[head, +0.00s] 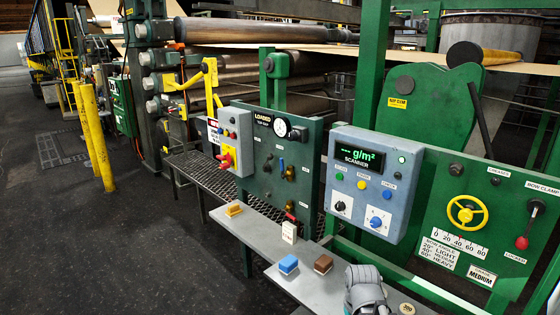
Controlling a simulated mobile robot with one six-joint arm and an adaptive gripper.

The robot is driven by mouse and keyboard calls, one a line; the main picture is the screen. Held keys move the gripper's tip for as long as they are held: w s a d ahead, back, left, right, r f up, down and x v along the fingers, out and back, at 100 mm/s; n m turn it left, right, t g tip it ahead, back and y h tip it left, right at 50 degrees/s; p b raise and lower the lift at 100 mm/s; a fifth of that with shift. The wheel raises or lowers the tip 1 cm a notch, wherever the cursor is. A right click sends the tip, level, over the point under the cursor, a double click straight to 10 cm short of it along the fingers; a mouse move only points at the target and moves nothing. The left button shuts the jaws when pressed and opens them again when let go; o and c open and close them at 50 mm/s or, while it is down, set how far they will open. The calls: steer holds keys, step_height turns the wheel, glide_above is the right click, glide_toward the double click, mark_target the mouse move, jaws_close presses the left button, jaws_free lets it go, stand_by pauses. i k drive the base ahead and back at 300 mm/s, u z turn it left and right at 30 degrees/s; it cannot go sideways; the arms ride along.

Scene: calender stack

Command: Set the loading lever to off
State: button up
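Below the gauge are a small blue handle (281,163), a brass fitting (290,174) and, lower, a red handle (290,216). Which of these is the loading lever is too small to tell, and no "off" mark is legible. A grey jointed part of my arm shows at the bottom edge, over the shelf. No fingertips of my gripper show, and nothing of mine touches the panel.
A grey shelf (262,232) runs below the panels, holding a yellow block (234,210), a blue block (288,264) and a brown block (323,263). Right are the scanner box (372,185), a yellow handwheel (466,212) and a red-tipped lever (528,230). Dark floor lies open at left.

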mark_target(271, 156)
steer(key=u, duration=0.4)
steer(key=i, duration=1.15)
steer(key=u, duration=0.45)
steer(key=k, duration=0.9)
steer(key=u, duration=0.1)
steer(key=i, duration=0.7)
